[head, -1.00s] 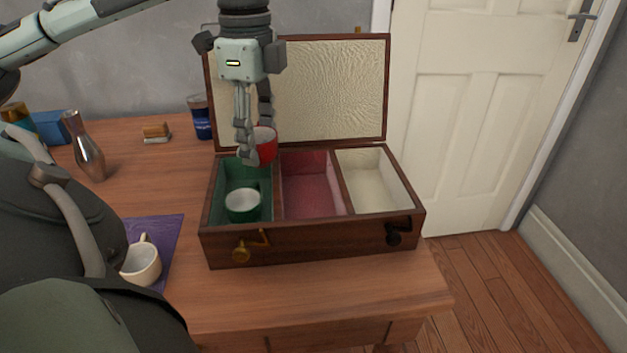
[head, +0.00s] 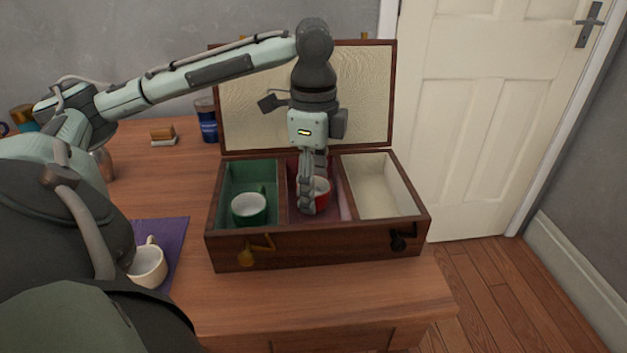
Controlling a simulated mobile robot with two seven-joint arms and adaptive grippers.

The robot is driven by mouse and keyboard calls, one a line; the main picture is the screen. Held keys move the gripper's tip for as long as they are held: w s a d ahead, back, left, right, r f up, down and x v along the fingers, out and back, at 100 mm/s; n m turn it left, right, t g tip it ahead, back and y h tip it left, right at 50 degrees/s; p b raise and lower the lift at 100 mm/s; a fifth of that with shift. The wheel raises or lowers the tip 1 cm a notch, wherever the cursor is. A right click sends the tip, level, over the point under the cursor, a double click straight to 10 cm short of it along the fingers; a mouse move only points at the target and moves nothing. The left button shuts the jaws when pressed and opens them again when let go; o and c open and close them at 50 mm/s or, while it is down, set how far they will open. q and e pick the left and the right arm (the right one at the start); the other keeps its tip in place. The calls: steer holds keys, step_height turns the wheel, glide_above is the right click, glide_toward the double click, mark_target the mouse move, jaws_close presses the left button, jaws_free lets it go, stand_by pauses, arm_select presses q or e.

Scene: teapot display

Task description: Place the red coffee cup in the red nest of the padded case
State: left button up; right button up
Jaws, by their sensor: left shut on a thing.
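The red coffee cup (head: 322,190) is in my left gripper (head: 312,198), whose fingers are shut on it from the left side. The cup is upright, within the outline of the red nest (head: 344,201), the middle compartment of the padded case (head: 318,241). I cannot tell whether the cup touches the nest floor. The fingers hide part of the cup and of the nest. The case is open, its cream-lined lid (head: 256,95) standing up at the back. My right gripper is not in view.
A green cup (head: 250,209) sits in the green left nest (head: 236,180). The cream right nest (head: 380,190) is empty. A white cup (head: 148,267) stands on a purple cloth (head: 171,243) at left. The table's front right is clear.

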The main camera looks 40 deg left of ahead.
arm_select(q)
steer(key=shift+f, duration=0.2)
steer(key=o, duration=1.2)
